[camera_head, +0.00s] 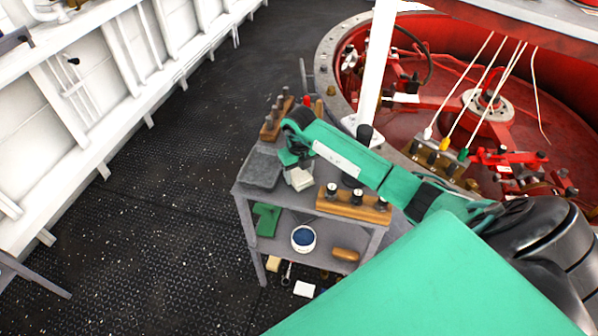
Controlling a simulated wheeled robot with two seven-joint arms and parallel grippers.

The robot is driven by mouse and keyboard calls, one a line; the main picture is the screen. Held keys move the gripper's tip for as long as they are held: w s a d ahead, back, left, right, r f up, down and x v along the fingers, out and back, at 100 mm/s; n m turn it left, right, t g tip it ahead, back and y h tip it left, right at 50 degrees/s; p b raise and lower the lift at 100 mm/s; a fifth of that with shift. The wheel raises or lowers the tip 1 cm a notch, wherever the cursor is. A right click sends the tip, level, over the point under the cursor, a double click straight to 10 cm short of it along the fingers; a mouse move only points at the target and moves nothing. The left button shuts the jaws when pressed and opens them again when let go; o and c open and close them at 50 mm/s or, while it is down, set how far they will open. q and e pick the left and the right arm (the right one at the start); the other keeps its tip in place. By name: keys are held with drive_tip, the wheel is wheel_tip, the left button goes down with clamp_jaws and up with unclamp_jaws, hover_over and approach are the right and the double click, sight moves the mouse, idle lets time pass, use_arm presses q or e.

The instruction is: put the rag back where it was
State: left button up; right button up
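A grey cart (240,190) with shelves stands in the middle of the view. A flat dark grey piece (260,169) lies on its top at the left corner; I cannot tell if it is a rag or a pad. My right gripper (300,182) points down over the cart top, just right of the grey piece. Something pale shows at its tip; I cannot tell whether it is fingers or a held thing. My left gripper is not in view.
A wooden block with dark knobs (352,203) sits at the cart top's front, another block with pegs (271,124) at the back. A blue-filled white tub (303,238) is on the lower shelf. A red round pit (440,60) lies right; open deck (160,200) lies left.

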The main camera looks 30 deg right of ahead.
sight(299, 173)
drive_tip(key=o, duration=0.4)
drive_tip(key=shift+c, duration=0.2)
drive_tip(key=shift+r, duration=0.1)
wheel_tip(299, 173, up, 12)
drive_tip(key=b, duration=0.2)
drive_tip(key=shift+b, duration=0.4)
